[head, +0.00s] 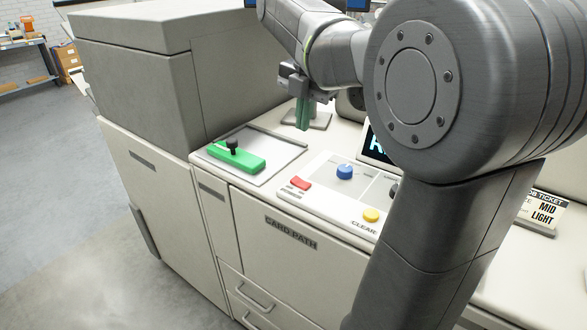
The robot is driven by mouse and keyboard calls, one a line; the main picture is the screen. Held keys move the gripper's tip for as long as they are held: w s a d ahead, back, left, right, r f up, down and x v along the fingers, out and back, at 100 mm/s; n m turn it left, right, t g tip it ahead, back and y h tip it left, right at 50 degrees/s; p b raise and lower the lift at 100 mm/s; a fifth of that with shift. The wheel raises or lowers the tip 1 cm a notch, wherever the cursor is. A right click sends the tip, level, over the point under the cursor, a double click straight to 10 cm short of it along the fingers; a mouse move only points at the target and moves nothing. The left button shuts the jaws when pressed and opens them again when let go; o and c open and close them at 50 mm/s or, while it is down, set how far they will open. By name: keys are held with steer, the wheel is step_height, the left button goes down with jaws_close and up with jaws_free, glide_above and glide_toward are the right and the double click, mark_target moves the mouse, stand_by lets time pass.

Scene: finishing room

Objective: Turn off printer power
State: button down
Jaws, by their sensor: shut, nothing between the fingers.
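The printer (183,205) is a large off-white and grey machine with a control panel on its top deck. My gripper (302,124) is shut and empty, pointing down above the rear of the deck. It is behind and above the red switch, apart from it. Which way the red switch is set cannot be told.
A green block with a black knob (236,158) sits on a plate left of the panel. A screen (376,148) is partly hidden by my arm. A ticket sign (541,212) stands at right. Shelves with boxes (20,55) are far left; the floor there is clear.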

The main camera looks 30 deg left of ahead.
mark_target(295, 180)
steer(key=f, duration=0.4)
steer(key=a+f, duration=0.1)
steer(key=f, duration=0.4)
steer(key=f+p, duration=0.1)
steer(key=f, duration=0.4)
steer(key=shift+w+a, duration=0.1)
steer(key=shift+a, duration=0.2)
